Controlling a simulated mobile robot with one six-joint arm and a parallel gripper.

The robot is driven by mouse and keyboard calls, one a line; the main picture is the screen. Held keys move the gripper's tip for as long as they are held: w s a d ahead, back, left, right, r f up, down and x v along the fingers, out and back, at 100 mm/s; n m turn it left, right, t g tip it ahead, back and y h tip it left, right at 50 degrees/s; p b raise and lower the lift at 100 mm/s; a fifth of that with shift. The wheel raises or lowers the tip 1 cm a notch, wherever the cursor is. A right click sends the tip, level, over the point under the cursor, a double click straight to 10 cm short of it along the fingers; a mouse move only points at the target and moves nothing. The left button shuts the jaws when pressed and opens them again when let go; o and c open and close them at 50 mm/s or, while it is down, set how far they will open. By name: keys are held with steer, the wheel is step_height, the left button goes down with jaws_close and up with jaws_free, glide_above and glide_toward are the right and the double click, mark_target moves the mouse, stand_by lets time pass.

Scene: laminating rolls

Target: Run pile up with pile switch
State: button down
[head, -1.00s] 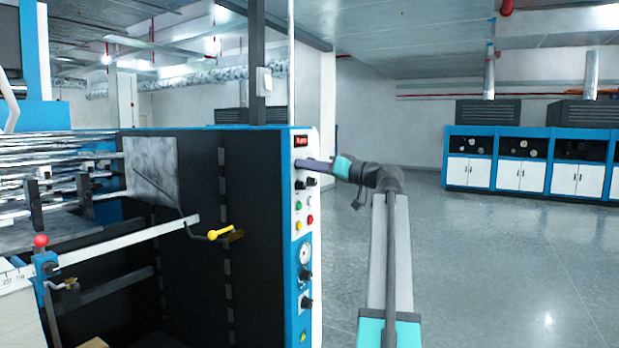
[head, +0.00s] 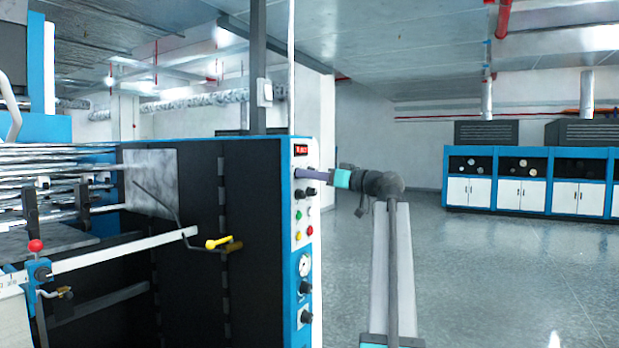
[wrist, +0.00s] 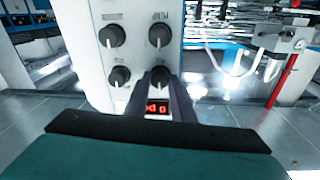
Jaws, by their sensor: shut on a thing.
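The control panel (head: 302,235) is a narrow white strip on the blue-edged end of the machine. In the wrist view the panel (wrist: 138,15) appears upside down, with several black knobs and a red-lit display (wrist: 157,107). My gripper (wrist: 162,82) is shut on a black knob (wrist: 161,75), the one beside the display, its dark fingers on either side. In the head view my gripper (head: 298,172) reaches the panel from the right, just below the display (head: 301,150). The fingers partly hide the held knob. Its label is too blurred to read.
Another black knob (wrist: 120,76) sits close beside the held one. Green (head: 298,213), yellow (head: 298,236) and red (head: 309,230) buttons lie below. A yellow-handled lever (head: 218,243) is on the machine's dark side. The floor to the right is open.

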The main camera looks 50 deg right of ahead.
steer(key=shift+d, duration=0.1)
steer(key=c, duration=1.5)
jaws_free()
steer(key=shift+s, duration=0.2)
steer(key=s, duration=0.4)
steer(key=s+d, duration=0.1)
steer(key=s, duration=0.4)
steer(key=s+d+f, duration=0.1)
steer(key=s, duration=0.3)
steer(key=shift+s+d+b, duration=0.15)
steer(key=shift+b, duration=0.25)
